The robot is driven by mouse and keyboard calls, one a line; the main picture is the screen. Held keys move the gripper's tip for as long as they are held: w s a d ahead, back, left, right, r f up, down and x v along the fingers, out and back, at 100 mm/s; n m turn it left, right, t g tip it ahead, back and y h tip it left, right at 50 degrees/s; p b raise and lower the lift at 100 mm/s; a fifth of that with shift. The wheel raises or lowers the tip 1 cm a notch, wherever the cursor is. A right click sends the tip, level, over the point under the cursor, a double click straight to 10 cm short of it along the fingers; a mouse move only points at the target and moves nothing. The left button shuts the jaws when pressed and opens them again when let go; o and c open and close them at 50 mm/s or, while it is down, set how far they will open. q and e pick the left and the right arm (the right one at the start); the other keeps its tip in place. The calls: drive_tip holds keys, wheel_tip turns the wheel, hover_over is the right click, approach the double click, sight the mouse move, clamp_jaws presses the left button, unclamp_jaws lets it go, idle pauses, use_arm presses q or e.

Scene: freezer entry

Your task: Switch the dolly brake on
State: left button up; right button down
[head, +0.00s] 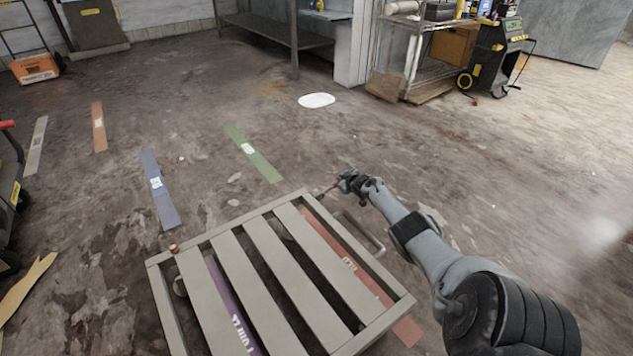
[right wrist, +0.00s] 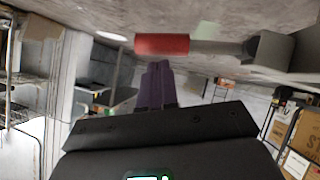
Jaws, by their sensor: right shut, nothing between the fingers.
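The dolly (head: 232,235) is a grey slatted platform low on the floor at the bottom centre of the head view. A small red-tipped brake lever (head: 330,188) sticks out at its far right corner. In the right wrist view the lever's red grip (right wrist: 162,44) sits on a grey shaft running to a grey block (right wrist: 270,50). My right gripper (head: 345,183) is at that corner, beside the lever. Its fingers (right wrist: 155,80) are together and empty, with tips close to the red grip; I cannot tell whether they touch. My left gripper is not in view.
Coloured floor strips, among them green (head: 250,150) and blue (head: 157,190), lie beyond the dolly. A metal loop (head: 372,240) is at its right side. A wire shelf (head: 420,55) and a yellow-black machine (head: 492,60) stand at the back right. Open floor lies between.

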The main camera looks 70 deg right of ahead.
drive_tip(key=shift+s+f+b, duration=0.25)
drive_tip(key=shift+f+b, duration=0.2)
drive_tip(key=shift+f, duration=0.25)
drive_tip(key=shift+s+f, duration=0.1)
drive_tip(key=shift+f, duration=0.15)
drive_tip(key=shift+r, duration=0.1)
drive_tip(key=s+a+r+p, duration=0.6)
drive_tip(key=r+p, duration=0.4)
drive_tip(key=p, duration=0.7)
drive_tip(key=shift+r, duration=0.25)
